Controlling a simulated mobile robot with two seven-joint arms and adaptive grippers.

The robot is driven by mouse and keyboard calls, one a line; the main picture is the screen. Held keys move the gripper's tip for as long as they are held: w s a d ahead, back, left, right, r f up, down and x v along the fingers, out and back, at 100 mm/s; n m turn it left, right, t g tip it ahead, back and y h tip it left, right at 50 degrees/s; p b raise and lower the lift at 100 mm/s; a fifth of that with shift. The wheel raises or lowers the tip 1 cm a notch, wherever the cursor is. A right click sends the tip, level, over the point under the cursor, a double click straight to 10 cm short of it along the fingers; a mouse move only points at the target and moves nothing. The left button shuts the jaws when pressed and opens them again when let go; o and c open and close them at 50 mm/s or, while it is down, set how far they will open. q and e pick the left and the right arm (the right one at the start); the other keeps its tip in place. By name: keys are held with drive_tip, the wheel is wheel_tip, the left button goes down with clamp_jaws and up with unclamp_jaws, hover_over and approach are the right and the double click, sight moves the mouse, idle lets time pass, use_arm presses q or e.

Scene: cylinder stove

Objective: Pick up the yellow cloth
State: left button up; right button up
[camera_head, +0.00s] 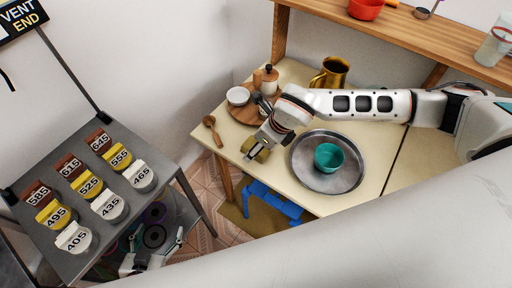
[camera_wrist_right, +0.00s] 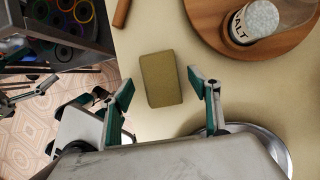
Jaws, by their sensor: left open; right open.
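The yellow cloth (camera_wrist_right: 161,79) is a flat, olive-yellow rectangle lying on the cream tabletop in the right wrist view. My right gripper (camera_wrist_right: 160,83) is open, with one finger on each side of the cloth and gaps between them. In the head view, the cloth (camera_head: 262,155) is partly hidden by the right gripper, near the table's front left edge. My left gripper (camera_head: 153,255) is open and empty at the bottom left, low beside the grey stand and away from the cloth.
A round metal tray (camera_head: 302,170) with a teal bowl (camera_head: 329,157) lies right of the cloth. A wooden spoon (camera_head: 212,130) and a round wooden board (camera_head: 256,116) with a salt shaker (camera_wrist_right: 254,22) lie nearby. The grey stand (camera_head: 27,222) holds numbered pieces.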

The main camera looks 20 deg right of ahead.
drive_tip(key=shift+w+f, duration=0.1)
drive_tip(key=shift+f, duration=0.1)
drive_tip(key=c, duration=1.2)
drive_tip(key=shift+r, duration=0.15)
wheel_tip(320, 180, up, 20)
drive_tip(key=shift+f, duration=0.1)
drive_tip(key=shift+o, duration=1.2)
drive_tip(key=shift+c, duration=0.5)
